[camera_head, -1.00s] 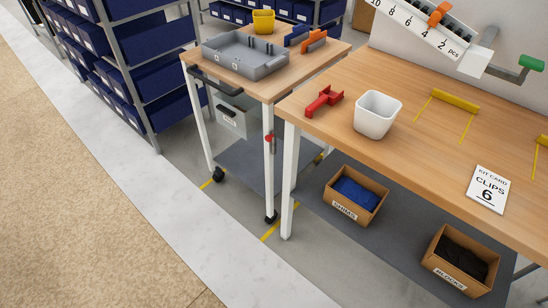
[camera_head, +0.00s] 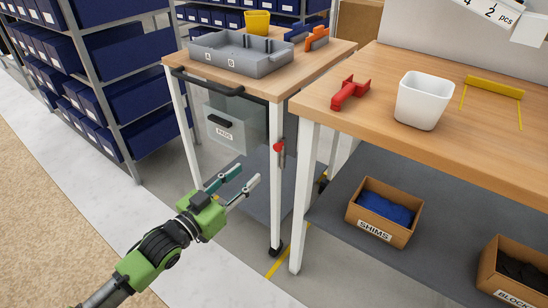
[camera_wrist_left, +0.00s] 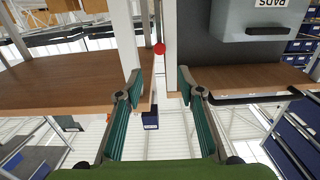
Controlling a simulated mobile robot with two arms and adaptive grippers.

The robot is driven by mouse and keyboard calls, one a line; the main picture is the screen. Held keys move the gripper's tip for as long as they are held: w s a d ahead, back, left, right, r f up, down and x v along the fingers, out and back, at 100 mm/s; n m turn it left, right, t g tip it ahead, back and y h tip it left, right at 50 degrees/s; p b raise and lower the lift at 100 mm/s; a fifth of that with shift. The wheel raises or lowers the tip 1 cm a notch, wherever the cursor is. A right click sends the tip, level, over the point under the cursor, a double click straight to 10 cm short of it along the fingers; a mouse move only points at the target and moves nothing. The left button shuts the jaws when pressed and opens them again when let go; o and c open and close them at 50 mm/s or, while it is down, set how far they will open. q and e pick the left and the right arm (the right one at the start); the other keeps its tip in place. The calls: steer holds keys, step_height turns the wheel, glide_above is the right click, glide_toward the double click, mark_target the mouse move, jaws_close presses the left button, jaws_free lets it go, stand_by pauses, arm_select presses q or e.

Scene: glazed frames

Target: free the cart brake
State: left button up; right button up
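The brake lever, with a red knob (camera_head: 278,148) and a grey metal handle, sits on the front right leg of the wooden-topped cart (camera_head: 276,88). In the left wrist view, which looks upside down, the red knob (camera_wrist_left: 160,49) shows beyond the gap between the fingertips. My left gripper (camera_head: 248,176) is open and empty, left of the cart leg and apart from the lever. Its two green-padded fingers stand apart in the left wrist view (camera_wrist_left: 160,76). My right gripper is not in view.
The workbench (camera_head: 430,95) stands close to the cart's right, its leg near the brake. The cart carries a grey tray (camera_head: 240,62); a PADS bin (camera_head: 222,128) hangs under its top. A SHIMS box (camera_head: 385,212) sits on the bench shelf. Floor on the left is clear.

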mark_target(276, 148)
arm_select(q)
steer(key=b+x, duration=0.2)
steer(key=x, duration=1.1)
steer(key=shift+w+d+r+b, duration=0.1)
steer(key=shift+w+d+b, duration=0.15)
steer(key=shift+b, duration=0.05)
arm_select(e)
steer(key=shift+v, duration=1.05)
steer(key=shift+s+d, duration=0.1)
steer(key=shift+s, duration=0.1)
arm_select(q)
jaws_close()
